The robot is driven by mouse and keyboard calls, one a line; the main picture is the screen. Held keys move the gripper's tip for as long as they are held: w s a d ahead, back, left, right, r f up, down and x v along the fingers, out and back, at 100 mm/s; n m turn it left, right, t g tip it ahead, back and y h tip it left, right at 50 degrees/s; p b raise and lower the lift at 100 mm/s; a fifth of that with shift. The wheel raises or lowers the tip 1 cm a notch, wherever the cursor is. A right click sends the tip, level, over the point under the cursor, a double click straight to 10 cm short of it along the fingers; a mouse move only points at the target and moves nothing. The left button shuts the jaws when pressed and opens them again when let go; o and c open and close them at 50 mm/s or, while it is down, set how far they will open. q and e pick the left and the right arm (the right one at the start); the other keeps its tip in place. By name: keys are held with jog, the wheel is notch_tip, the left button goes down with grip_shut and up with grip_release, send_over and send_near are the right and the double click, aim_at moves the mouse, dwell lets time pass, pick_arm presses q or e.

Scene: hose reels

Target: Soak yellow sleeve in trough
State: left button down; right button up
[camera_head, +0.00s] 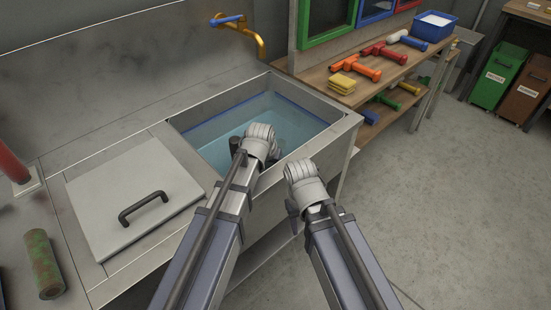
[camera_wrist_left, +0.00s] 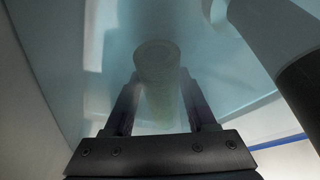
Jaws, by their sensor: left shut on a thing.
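The trough (camera_head: 333,112) is a grey metal basin with blue-tinted water (camera_head: 230,122) in it. My left arm reaches down into the trough, and its fingers are hidden behind the wrist in the head view. In the left wrist view my left gripper (camera_wrist_left: 158,84) is shut on a dim yellow-green cylinder, the yellow sleeve (camera_wrist_left: 160,98), which looks under the water, with its round end facing away from the palm. My right gripper (camera_head: 292,208) is outside the trough's front edge; its fingers are mostly hidden.
A lid with a black handle (camera_head: 143,205) lies left of the water. A rusty green cylinder (camera_head: 43,265) lies at the far left. An orange tap (camera_head: 248,35) stands behind. A wooden bench (camera_head: 322,75) to the right holds coloured nozzles, a yellow sponge (camera_head: 342,83) and a blue bin (camera_head: 433,26).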

dwell(0.7)
pick_arm(q)
jog(key=shift+w+d, duration=0.2)
jog(key=shift+s+a, duration=0.15)
jog(key=shift+a, duration=0.05)
dwell(0.3)
jog(key=shift+s+a, duration=0.1)
jog(key=shift+s, duration=0.05)
dwell(0.6)
jog(key=shift+w+d, duration=0.3)
jog(key=shift+s+a, duration=0.2)
